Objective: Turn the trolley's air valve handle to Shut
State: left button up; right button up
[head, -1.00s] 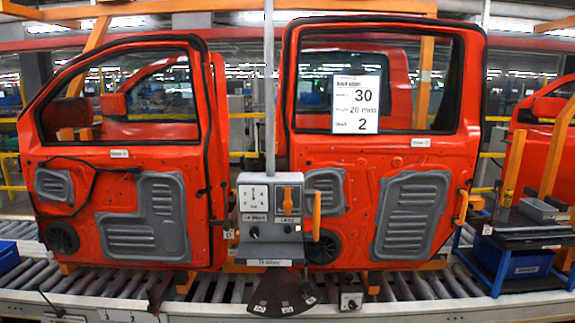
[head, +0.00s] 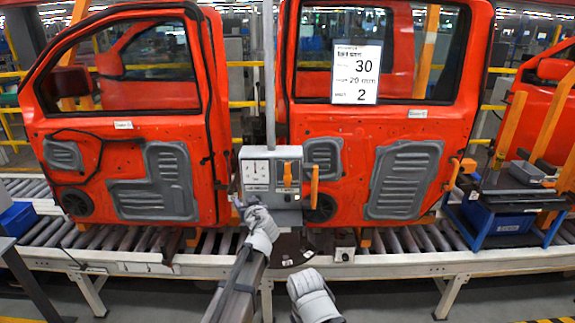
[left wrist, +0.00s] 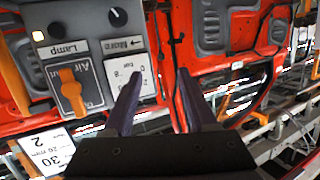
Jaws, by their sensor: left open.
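The trolley's grey control box (head: 271,152) stands in front of the red doors. The air valve handle (head: 287,174) is a small orange lever on its right half, standing upright. In the left wrist view, upside down, the handle (left wrist: 68,90) lies on a grey plate marked "Air"; its end labels are partly hidden or unreadable. My left gripper (head: 238,203) is at the box's lower left, apart from the handle. In the left wrist view its fingers (left wrist: 160,74) are spread and empty, right of the handle, one overlapping the gauge. My right gripper is out of view; only part of that arm shows.
A white gauge (head: 255,171) sits left of the handle. A larger orange grab handle (head: 314,186) stands on the box's right side. Roller conveyor (head: 400,238) runs below the doors.

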aim_at(288, 167)
pick_arm(q)
jog(key=w+d+r+m+t+h, duration=0.2)
jog(key=w+d+r+h, duration=0.1)
jog(key=d, duration=0.4)
jog(key=w+d+r+m+t+h, duration=0.1)
jog(key=w+d+r+t+h, duration=0.2)
jog(key=d, duration=0.4)
jog(key=shift+g+y, duration=0.3)
jog(key=shift+g, duration=0.2)
jog(key=shift+w+a+f, duration=0.1)
jog(key=shift+w+f, duration=0.05)
jog(key=shift+w, duration=2)
jog(key=shift+w+a+f, duration=0.1)
jog(key=shift+w, duration=2.05)
jog(key=shift+s, duration=0.1)
grip_shut()
